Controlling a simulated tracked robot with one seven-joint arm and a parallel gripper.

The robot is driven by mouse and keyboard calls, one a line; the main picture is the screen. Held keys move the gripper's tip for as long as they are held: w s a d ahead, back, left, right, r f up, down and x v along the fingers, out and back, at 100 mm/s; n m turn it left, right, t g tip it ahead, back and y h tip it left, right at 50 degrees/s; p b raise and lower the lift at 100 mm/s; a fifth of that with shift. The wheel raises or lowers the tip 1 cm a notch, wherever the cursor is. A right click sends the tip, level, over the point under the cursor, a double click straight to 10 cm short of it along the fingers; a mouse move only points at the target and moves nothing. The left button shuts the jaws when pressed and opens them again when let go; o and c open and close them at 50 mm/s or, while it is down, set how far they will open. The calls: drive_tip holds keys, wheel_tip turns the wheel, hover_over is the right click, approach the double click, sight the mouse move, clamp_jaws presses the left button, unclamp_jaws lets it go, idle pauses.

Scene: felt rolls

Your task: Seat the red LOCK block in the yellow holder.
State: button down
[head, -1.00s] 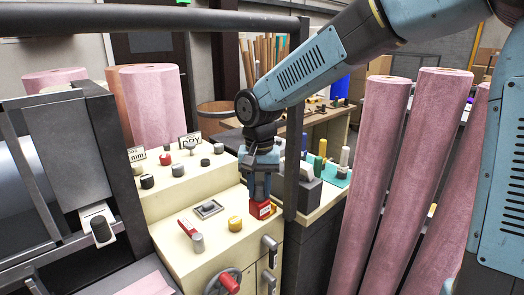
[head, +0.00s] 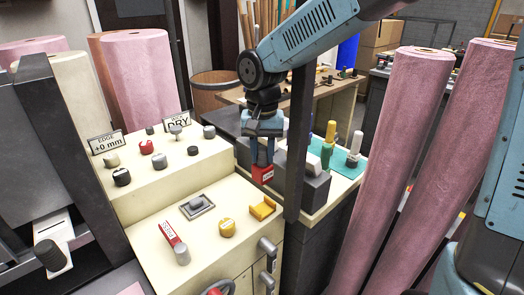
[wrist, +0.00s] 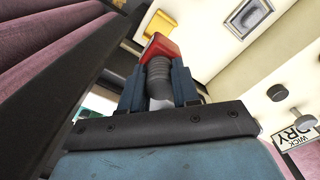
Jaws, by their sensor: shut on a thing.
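The red LOCK block (head: 262,175) hangs from my gripper (head: 263,150), which points down over the right part of the cream control panel. In the wrist view the block (wrist: 161,46) sits at the end of a dark ribbed stem, and my gripper (wrist: 157,82) is shut on that stem. The yellow holder (head: 262,209) is an open, empty bracket on the lower panel, below the block in the head view. The holder also shows in the wrist view (wrist: 172,19), beyond the block and apart from it.
A yellow knob (head: 227,228), a grey switch on a plate (head: 197,206) and a red tag (head: 169,233) lie left of the holder. A dark post (head: 297,150) stands close right of my gripper. Behind it is a grey block (head: 304,186). Pink felt rolls (head: 400,140) stand further right.

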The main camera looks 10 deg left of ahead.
sight(263, 165)
drive_tip(key=shift+s, duration=0.1)
drive_tip(key=shift+f, duration=2.5)
drive_tip(key=shift+f, duration=0.1)
drive_tip(key=shift+f, duration=0.15)
drive_tip(key=shift+f, duration=1.4)
drive_tip(key=shift+f, duration=1.3)
idle(0.5)
drive_tip(key=c, duration=0.8)
unclamp_jaws()
drive_tip(key=shift+o, duration=0.2)
